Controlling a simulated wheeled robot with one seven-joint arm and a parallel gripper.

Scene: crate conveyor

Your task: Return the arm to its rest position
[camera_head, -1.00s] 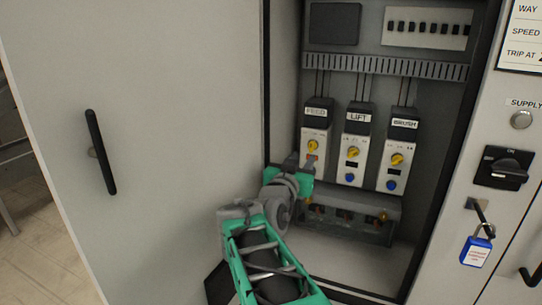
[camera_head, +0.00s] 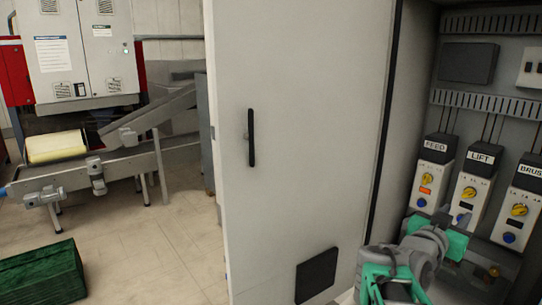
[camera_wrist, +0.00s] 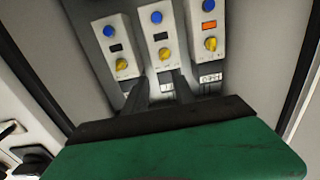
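My gripper (camera_head: 442,214) is in front of the open cabinet, near the lower ends of the FEED module (camera_head: 432,171) and LIFT module (camera_head: 476,185). In the wrist view my gripper (camera_wrist: 160,82) shows two dark fingers standing apart with nothing between them. That view is upside down. It shows the FEED module (camera_wrist: 207,30) with an orange display, the LIFT module (camera_wrist: 160,35) and the BRUSH module (camera_wrist: 116,45), whose displays are dark. My arm is partly out of the head view at the bottom.
The open cabinet door (camera_head: 300,140) with a black handle (camera_head: 251,137) stands left of my arm. A conveyor (camera_head: 110,165) with a yellowish roller (camera_head: 57,146) and a green crate (camera_head: 42,275) are farther left. Clear floor (camera_head: 150,250) lies between crate and door.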

